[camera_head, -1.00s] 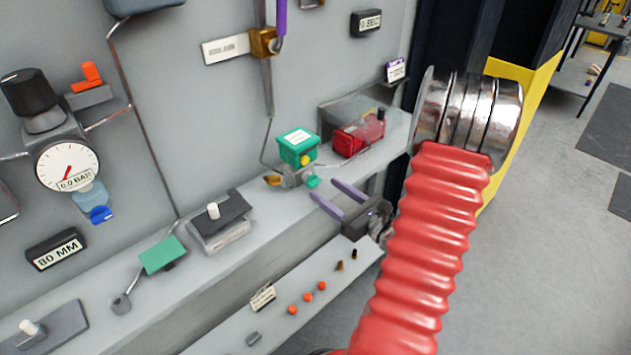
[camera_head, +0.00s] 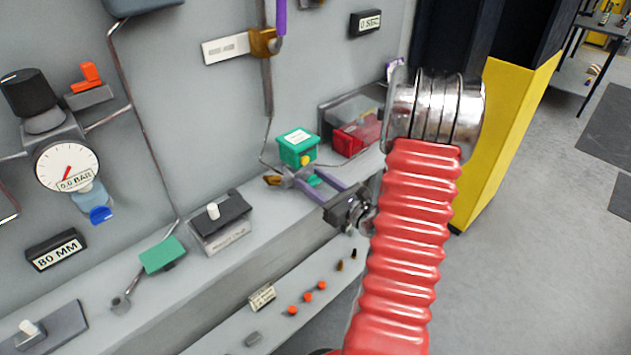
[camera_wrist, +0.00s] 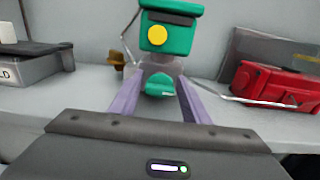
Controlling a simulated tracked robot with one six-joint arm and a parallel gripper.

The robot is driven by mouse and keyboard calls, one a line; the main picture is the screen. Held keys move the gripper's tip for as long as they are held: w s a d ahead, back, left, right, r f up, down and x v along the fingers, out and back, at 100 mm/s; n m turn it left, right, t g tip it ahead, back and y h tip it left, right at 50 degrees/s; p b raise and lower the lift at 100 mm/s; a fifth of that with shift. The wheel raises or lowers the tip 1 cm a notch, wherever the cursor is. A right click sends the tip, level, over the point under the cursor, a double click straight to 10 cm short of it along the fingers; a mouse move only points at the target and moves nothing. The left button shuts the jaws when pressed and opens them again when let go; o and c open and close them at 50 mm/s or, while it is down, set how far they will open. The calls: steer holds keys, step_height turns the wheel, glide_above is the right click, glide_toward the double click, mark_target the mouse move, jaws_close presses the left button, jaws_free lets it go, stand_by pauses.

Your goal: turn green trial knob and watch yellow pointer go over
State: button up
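A green box-shaped actuator (camera_head: 298,146) stands on the ledge, with a round yellow pointer (camera_wrist: 157,36) on its front face. A smaller green knob (camera_wrist: 160,85) sits low in front of the actuator. My gripper (camera_head: 309,178) reaches toward it from the lower right, its two purple fingers spread. In the wrist view the fingers (camera_wrist: 160,80) are on either side of the green knob, with small gaps seeming to show. The knob's contact with the fingers is not clear. In the head view a finger partly covers the knob.
A red device (camera_head: 357,138) stands close to the right of the actuator. A grey block with a white knob (camera_head: 213,210) is to the left on the ledge. A brown-orange part (camera_wrist: 117,59) sits beside the actuator's left. Orange caps (camera_head: 308,297) lie on the lower shelf.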

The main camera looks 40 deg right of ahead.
steer(key=c, duration=0.8)
steer(key=shift+a+n, duration=0.15)
steer(key=shift+n, duration=2.15)
steer(key=o, duration=1.1)
steer(key=s, duration=1.3)
steer(key=shift+s+d, duration=0.2)
steer(key=shift+s, duration=0.2)
